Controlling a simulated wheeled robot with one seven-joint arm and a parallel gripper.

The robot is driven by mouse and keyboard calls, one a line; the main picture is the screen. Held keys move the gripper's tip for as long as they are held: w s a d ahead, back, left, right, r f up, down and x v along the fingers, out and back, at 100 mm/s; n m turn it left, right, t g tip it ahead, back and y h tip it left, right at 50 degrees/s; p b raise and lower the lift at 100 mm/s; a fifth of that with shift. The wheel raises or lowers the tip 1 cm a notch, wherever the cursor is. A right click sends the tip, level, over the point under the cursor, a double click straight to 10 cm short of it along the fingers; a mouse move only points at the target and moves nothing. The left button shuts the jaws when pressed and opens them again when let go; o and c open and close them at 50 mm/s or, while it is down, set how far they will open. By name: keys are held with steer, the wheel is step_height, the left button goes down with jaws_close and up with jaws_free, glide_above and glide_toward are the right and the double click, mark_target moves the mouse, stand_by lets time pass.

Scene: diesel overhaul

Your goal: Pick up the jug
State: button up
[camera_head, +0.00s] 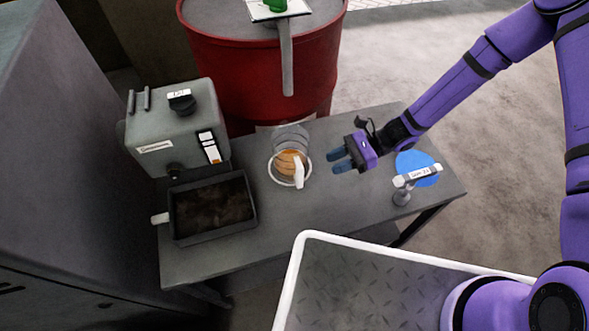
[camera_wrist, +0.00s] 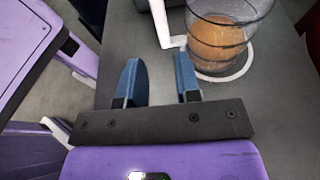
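The jug (camera_head: 290,160) is clear, with an orange-brown liquid in its lower part and a white handle. It stands upright on the grey table (camera_head: 240,250), and its handle points toward the lower right in the head view. In the wrist view the jug (camera_wrist: 222,42) is at the top right, with its handle (camera_wrist: 160,22) to its left. My gripper (camera_head: 338,161) is to the right of the jug, apart from it. In the wrist view my gripper (camera_wrist: 157,80) has its two blue fingers spread with nothing between them.
A grey machine (camera_head: 175,130) and a dark-filled tray (camera_head: 213,208) stand left of the jug. A red drum (camera_head: 260,70) is behind the table. A small labelled stand (camera_head: 402,195) and a blue disc (camera_head: 418,168) are at the right end. Bare table lies in front of the jug.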

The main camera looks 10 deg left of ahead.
mark_target(303, 175)
steer(key=x, duration=0.9)
steer(key=shift+s+a, duration=0.1)
steer(key=shift+a, duration=0.25)
steer(key=shift+c, duration=0.5)
steer(key=shift+r, duration=0.1)
jaws_close()
